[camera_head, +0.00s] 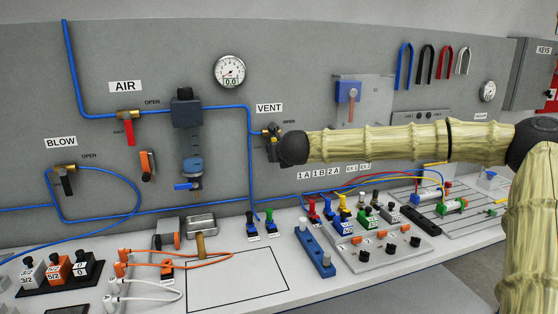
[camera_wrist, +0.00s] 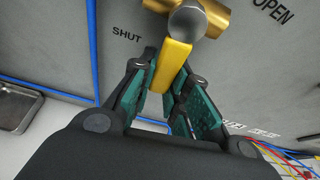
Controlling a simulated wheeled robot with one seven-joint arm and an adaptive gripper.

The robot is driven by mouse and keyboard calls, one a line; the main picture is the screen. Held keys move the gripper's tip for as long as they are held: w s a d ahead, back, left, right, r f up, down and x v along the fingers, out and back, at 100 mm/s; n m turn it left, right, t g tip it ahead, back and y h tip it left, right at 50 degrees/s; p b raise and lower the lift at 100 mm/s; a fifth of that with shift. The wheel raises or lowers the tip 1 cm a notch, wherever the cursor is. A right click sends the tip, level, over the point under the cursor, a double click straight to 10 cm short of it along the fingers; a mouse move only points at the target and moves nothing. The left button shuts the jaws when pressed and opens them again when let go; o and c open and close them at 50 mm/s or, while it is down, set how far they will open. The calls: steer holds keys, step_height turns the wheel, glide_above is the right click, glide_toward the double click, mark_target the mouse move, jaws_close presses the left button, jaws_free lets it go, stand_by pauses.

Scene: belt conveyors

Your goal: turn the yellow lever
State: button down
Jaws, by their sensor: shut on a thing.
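The yellow lever (camera_wrist: 174,62) shows in the wrist view, hanging from a round grey hub on a brass valve (camera_wrist: 208,14). It points downward, tilted a little toward the lower left of that picture. The word SHUT is left of it and OPEN is at the upper right. My gripper (camera_wrist: 165,95) is shut on the lever's lower part, with one teal-padded finger on each side. In the head view my gripper (camera_head: 273,140) is at the valve under the VENT label (camera_head: 269,108), and my wrist hides most of the lever there.
Blue air pipe (camera_head: 230,107) runs to the valve from the left. A red lever (camera_head: 130,133) and a black lever (camera_head: 66,186) are on other valves further left. The bench below holds several plugs, cables and a blue block (camera_head: 314,249); a bare outlined area (camera_head: 235,285) lies in front.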

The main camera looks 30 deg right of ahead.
steer(key=shift+w+a+f+m+y+b, duration=0.1)
steer(key=shift+a+m+y+b, duration=0.2)
steer(key=shift+m+y+b, duration=0.15)
steer(key=c, duration=1.4)
jaws_free()
steer(key=shift+o, duration=0.2)
steer(key=v, duration=1.2)
steer(key=shift+a+f, duration=0.1)
